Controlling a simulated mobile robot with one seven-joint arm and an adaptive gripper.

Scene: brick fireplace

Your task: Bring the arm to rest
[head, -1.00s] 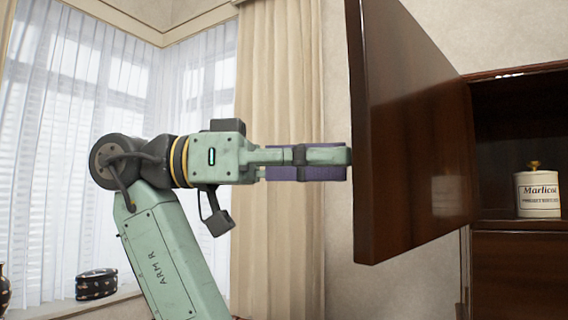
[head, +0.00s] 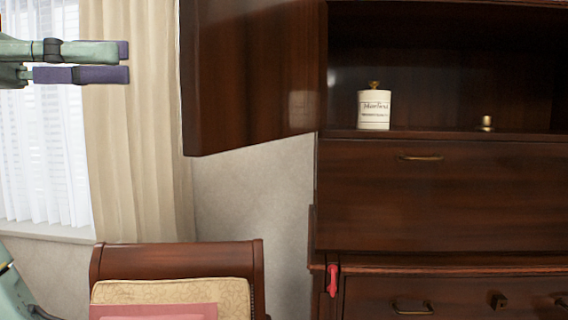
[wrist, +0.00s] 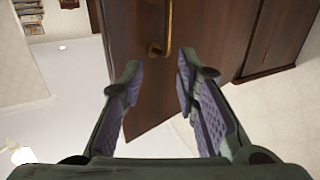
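My gripper (head: 125,61) is at the upper left of the head view, left of the open cabinet door (head: 255,75) and apart from it in the picture. Its two purple-padded fingers are spread with nothing between them. In the wrist view my gripper (wrist: 159,65) is also open and empty. Beyond its fingertips, the wrist view shows a dark wooden door (wrist: 135,35) with a brass handle (wrist: 163,40). Most of my arm is outside the head view.
The cabinet (head: 440,195) stands at the right, with a white lidded jar (head: 374,109) and a small brass item (head: 486,123) on its shelf. A cushioned chair (head: 175,258) is below the door. Curtains (head: 130,140) and a window are at the left.

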